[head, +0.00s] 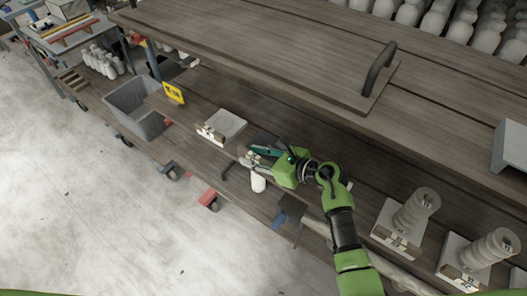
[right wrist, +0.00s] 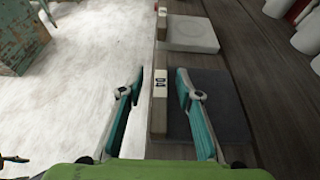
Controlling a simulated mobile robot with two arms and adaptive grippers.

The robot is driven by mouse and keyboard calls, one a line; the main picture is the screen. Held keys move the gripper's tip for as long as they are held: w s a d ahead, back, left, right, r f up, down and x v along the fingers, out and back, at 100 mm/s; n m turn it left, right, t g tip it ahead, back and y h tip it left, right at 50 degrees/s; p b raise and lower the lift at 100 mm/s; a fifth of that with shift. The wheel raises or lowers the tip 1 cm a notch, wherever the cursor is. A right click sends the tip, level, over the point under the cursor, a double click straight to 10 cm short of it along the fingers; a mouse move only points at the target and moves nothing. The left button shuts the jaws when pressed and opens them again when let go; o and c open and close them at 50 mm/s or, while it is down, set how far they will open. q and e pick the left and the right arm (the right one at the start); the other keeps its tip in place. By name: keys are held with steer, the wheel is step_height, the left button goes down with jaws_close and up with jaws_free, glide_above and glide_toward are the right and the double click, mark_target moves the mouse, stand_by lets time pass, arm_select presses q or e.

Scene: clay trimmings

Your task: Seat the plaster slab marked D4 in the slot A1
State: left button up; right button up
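My right gripper (head: 253,157) is open and empty over the bench. In the right wrist view my right gripper (right wrist: 159,82) has its fingers on either side of a pale block (right wrist: 158,103) with a dark mark, which I cannot read for certain. The block stands along the edge of a dark flat pad (right wrist: 224,108); the pad also shows in the head view (head: 263,138). A pale plaster slab (head: 226,123) lies beyond it, with a label block on its near edge; the slab also shows in the right wrist view (right wrist: 188,36). I cannot read its label. My left gripper is out of view.
A grey bin (head: 134,106) and a yellow sign (head: 174,93) stand farther left. A white cup-like piece (head: 258,183) is below my gripper. Stacked pale pieces (head: 417,207) stand on bases at right.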

jaws_close()
steer(key=shift+r, duration=0.1)
